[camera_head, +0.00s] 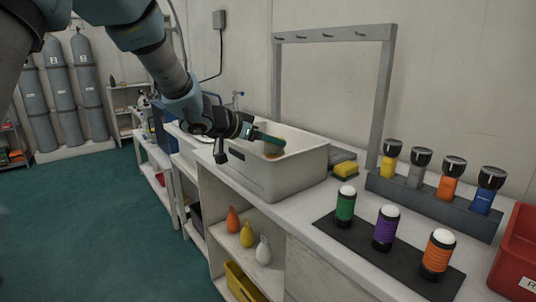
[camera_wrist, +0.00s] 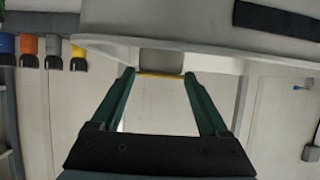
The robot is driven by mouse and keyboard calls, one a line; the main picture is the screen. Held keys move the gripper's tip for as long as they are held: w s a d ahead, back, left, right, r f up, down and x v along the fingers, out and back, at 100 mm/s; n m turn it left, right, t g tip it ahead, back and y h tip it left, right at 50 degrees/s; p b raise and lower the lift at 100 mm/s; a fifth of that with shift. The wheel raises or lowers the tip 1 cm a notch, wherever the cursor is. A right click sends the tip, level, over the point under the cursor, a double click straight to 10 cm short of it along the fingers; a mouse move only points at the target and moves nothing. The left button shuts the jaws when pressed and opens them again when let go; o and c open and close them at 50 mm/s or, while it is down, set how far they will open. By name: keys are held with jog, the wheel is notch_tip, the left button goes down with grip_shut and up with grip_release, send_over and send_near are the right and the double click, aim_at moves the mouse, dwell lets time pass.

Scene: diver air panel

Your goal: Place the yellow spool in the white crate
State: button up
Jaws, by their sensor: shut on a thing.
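My gripper (camera_head: 272,143) reaches over the white crate (camera_head: 292,175), a deep tub on the counter. Its green fingertips show apart in the wrist view (camera_wrist: 158,76), with a narrow yellow edge of the held thing, apparently the yellow spool (camera_wrist: 160,74), between them. In the head view only a small orange-brown patch of the spool (camera_head: 273,152) shows below the fingers, inside the crate's outline. The near wall and the fingers hide most of it. I cannot tell whether it touches the crate's floor.
Green, purple and orange spools (camera_head: 383,229) stand on a dark mat. Several torches (camera_head: 450,178) stand in a grey rack behind them. A yellow sponge-like block (camera_head: 345,171) lies right of the crate. A red bin (camera_head: 517,255) is at the far right. A grey frame (camera_head: 381,95) rises behind the counter.

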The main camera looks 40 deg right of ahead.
aim_at(265, 153)
jog(key=shift+f, duration=1.65)
jog(key=shift+f, duration=0.1)
jog(key=shift+f+b, duration=0.35)
jog(key=shift+f, duration=0.15)
jog(key=o, duration=1)
jog(key=shift+f, duration=0.1)
jog(key=shift+o, duration=1.4)
jog(key=shift+a+f, duration=0.1)
jog(key=shift+f, duration=0.05)
jog(key=shift+r, duration=0.2)
jog(key=r+v, duration=0.1)
jog(key=v, duration=1.1)
